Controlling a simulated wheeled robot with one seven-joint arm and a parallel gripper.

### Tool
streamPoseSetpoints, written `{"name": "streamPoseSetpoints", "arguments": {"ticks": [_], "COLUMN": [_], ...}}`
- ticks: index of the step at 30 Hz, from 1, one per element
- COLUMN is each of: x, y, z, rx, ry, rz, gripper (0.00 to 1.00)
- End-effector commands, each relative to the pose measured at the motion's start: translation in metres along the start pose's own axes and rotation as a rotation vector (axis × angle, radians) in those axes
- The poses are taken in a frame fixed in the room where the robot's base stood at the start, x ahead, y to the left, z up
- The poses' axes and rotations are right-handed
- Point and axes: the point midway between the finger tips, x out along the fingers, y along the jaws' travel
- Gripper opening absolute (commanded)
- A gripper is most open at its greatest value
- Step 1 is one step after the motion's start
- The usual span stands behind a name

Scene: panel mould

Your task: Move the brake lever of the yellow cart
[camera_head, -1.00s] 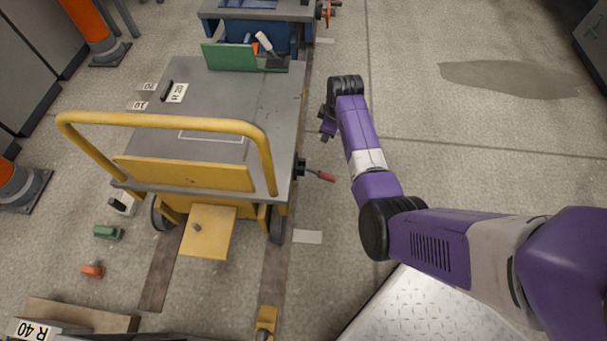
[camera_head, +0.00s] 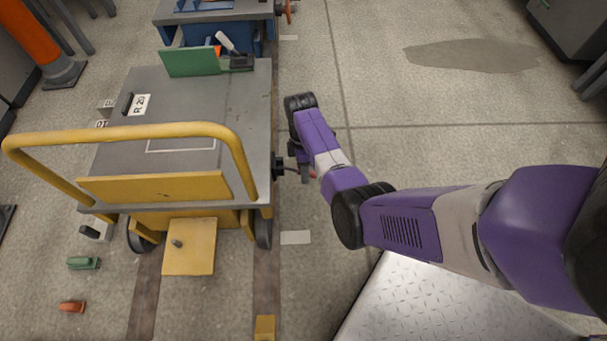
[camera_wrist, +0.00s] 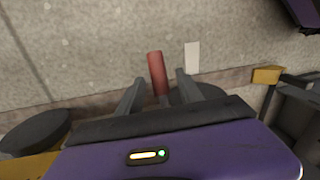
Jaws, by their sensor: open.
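The yellow cart (camera_head: 155,188) stands at the left in the head view, with a grey deck and a yellow push bar. Its brake lever has a red grip (camera_wrist: 157,66), seen in the wrist view. In the head view only a bit of the red grip (camera_head: 312,175) shows at the cart's right side, the rest behind my arm. My gripper (camera_wrist: 159,77) is open, with one finger on each side of the lever's line in the wrist view. The grip points away from the palm and reaches past the fingertips. Whether a finger touches it I cannot tell.
A blue cart (camera_head: 215,32) with a grey top stands behind the yellow one. A yellow block (camera_head: 264,328) lies on the dark floor strip. Green (camera_head: 84,263) and orange (camera_head: 72,307) pieces lie at lower left.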

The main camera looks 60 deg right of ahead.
Motion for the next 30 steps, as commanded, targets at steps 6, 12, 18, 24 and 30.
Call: {"name": "streamPoseSetpoints", "arguments": {"ticks": [6,12,18,24,30], "x": [0.0116,0.0109,0.0108,0.0108,0.0108], "y": [-0.0002,-0.0003,-0.0003,-0.0004,-0.0004], "z": [-0.0001,0.0,0.0,0.0,0.0], "rx": [0.0,0.0,0.0,0.0,0.001], "ry": [0.0,0.0,0.0,0.0,0.0], "rz": [0.0,0.0,0.0,-0.001,-0.001], "gripper": [0.43,0.33,0.0,0.0,0.0]}}
